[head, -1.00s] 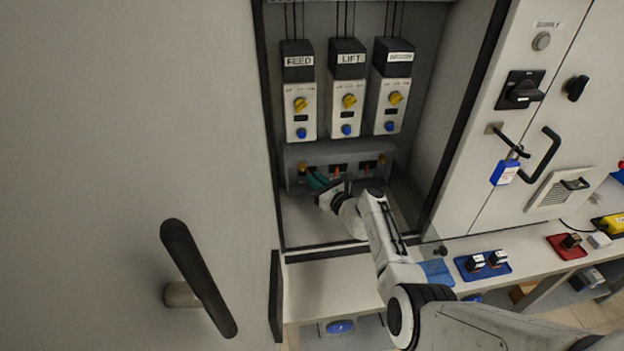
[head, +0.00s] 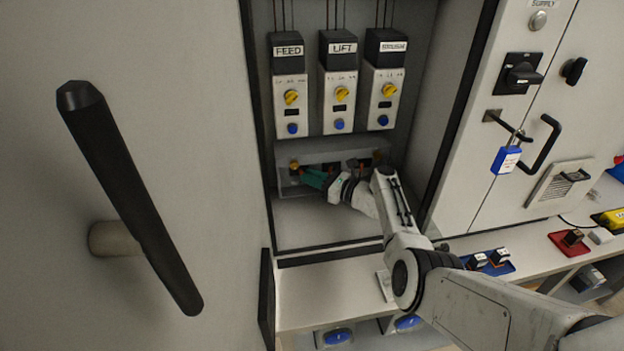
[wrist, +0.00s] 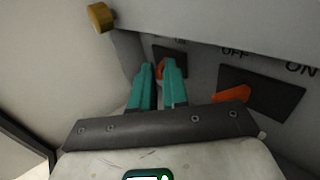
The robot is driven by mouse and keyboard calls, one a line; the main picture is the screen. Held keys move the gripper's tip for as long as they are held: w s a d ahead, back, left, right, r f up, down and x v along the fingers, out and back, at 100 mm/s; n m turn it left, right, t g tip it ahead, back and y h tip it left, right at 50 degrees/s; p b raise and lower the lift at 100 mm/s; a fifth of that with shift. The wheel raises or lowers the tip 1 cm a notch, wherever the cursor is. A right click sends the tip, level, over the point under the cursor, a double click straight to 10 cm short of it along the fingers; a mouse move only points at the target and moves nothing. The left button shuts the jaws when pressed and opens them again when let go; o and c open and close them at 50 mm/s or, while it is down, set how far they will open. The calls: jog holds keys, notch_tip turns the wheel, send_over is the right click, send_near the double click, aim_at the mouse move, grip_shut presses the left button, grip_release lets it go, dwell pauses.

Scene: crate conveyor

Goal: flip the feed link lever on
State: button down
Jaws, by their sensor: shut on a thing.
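The link panel (head: 290,187) is a grey strip low in the open cabinet, under the FEED, LIFT and third drive units. In the wrist view, the teal fingers of my gripper (wrist: 160,76) are shut on a small orange lever (wrist: 160,67), the leftmost one, which I take as the feed link lever. It sits toward the left side of its black plate (wrist: 177,60). My gripper (head: 307,177) covers this lever in the head view. A neighbouring orange lever (wrist: 231,93) lies on the OFF side of its plate, with ON marked to its right.
A brass knob (wrist: 101,17) sticks out at the panel's left end. The open cabinet door with a long black handle (head: 130,200) fills the left. A blue padlock (head: 506,160) hangs on the right-hand door. A bench with coloured trays runs along the right.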

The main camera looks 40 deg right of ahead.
jog(key=shift+w+r, duration=0.1)
jog(key=c, duration=1.3)
grip_release()
jog(key=shift+o, duration=0.7)
jog(key=shift+h+p, duration=0.3)
jog(key=shift+p, duration=0.1)
